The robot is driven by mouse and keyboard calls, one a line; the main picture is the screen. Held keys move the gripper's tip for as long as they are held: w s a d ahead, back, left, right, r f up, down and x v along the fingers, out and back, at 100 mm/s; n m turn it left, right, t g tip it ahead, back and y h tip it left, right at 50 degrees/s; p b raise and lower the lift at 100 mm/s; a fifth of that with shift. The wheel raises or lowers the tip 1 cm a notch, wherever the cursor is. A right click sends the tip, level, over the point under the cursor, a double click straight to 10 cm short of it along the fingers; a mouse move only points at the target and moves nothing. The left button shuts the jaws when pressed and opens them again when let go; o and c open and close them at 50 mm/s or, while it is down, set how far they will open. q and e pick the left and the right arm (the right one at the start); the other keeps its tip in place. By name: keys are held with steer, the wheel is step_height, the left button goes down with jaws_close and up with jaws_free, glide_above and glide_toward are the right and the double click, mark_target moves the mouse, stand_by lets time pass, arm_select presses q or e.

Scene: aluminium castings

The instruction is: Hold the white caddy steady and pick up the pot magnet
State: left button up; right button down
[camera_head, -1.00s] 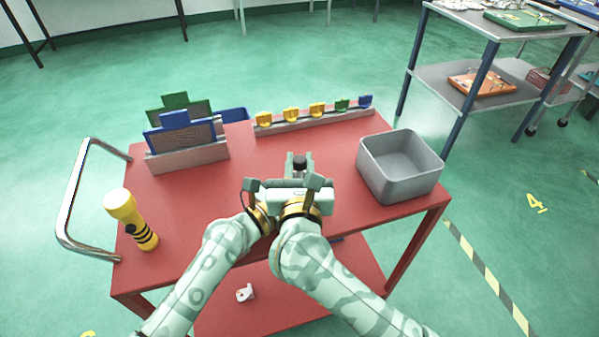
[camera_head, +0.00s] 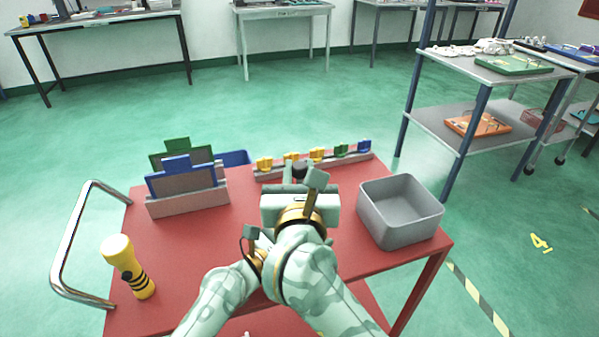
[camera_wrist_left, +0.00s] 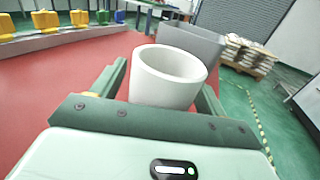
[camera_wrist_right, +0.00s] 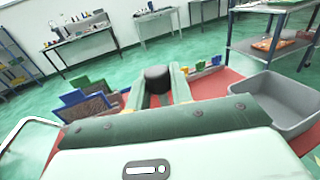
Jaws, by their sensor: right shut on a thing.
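The pot magnet, a short black cylinder (camera_wrist_right: 157,73), is held between the fingertips of my right gripper (camera_wrist_right: 159,86). In the head view the magnet (camera_head: 300,169) shows just beyond the right gripper (camera_head: 300,180), above the red cart. The white caddy, a round open cup (camera_wrist_left: 168,78), stands between the fingers of my left gripper (camera_wrist_left: 163,92) in the left wrist view. Whether both fingers press on it is unclear. In the head view the caddy and the left fingertips are hidden behind my right gripper and arm.
The red cart top (camera_head: 185,250) holds a grey bin (camera_head: 400,212) at right, a yellow torch (camera_head: 128,268) at left, a rack with green and blue plates (camera_head: 187,188), and a rail with several coloured clips (camera_head: 317,162) at the back. The cart's left-front is mostly clear.

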arm_select(q)
steer(key=v, duration=1.2)
steer(key=shift+s, duration=0.1)
